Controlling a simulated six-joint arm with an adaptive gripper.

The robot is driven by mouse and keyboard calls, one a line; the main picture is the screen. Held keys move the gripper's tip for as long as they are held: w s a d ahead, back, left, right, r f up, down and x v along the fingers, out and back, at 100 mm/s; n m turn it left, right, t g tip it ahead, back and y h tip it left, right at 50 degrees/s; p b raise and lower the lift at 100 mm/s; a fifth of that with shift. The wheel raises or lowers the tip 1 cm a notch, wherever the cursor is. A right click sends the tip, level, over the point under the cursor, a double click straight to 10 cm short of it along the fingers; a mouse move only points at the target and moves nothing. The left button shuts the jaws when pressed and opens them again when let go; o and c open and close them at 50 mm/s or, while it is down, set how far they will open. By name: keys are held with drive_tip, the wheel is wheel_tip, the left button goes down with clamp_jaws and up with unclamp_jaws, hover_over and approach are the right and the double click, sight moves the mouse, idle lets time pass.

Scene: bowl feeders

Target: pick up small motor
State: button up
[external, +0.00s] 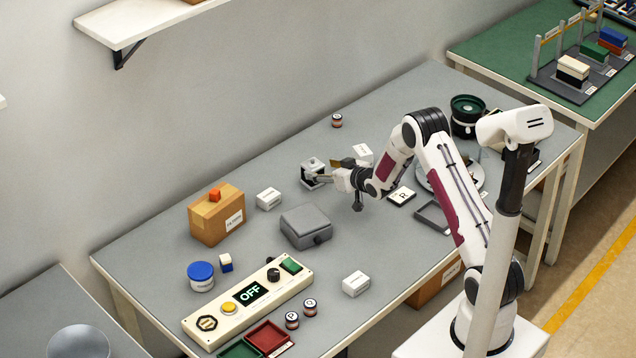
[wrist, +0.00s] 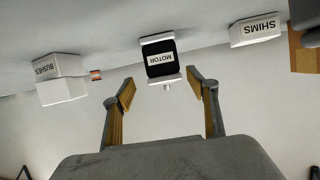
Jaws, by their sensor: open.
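The small motor (external: 311,169) stands on the grey bench near its far side, a dark block with pale ends. My gripper (external: 325,178) is at the motor's right side in the external view. Nothing is held.
A white BUSHES box (wrist: 60,79) and a white SHIMS box (wrist: 254,30) flank the motor. A cardboard box (external: 216,215) and a grey lidded box (external: 306,227) stand nearer the front left.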

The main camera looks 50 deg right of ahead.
sight(312, 168)
drive_tip(key=shift+w+f, duration=0.1)
drive_tip(key=shift+w+a+f, duration=0.1)
drive_tip(key=shift+w+f, duration=0.2)
drive_tip(key=shift+w, duration=0.3)
drive_tip(key=shift+w+a+f, duration=0.1)
drive_tip(key=shift+w+f, duration=0.2)
drive_tip(key=shift+w, duration=0.25)
drive_tip(key=shift+x, duration=1.15)
clamp_jaws()
drive_tip(key=shift+w+r, duration=0.1)
drive_tip(key=shift+r, duration=0.1)
